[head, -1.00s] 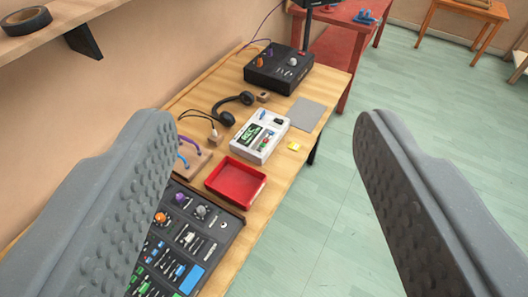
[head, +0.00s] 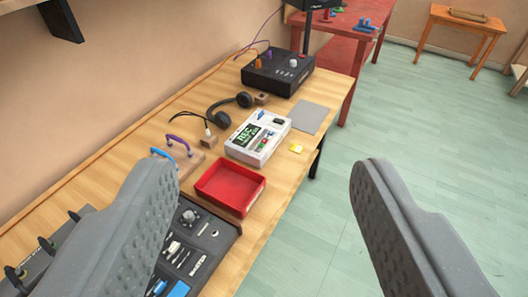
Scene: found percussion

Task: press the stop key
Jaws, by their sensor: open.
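A white recorder box (head: 272,124) lies on the wooden workbench, with a dark panel marked REC and small coloured keys, some green and red. The keys are too small to read, so I cannot tell which one is stop. My gripper (head: 264,170) is open and empty, its two grey studded fingers wide apart at the left and right of the picture. The recorder shows between the fingers, farther off, and nothing touches it.
On the bench (head: 266,190), a red tray (head: 225,190) sits nearer than the recorder, with a mixer (head: 212,238) nearer still. Headphones (head: 220,116), a grey pad (head: 308,117) and a black box (head: 280,72) surround it. Open green floor (head: 330,220) lies to the right.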

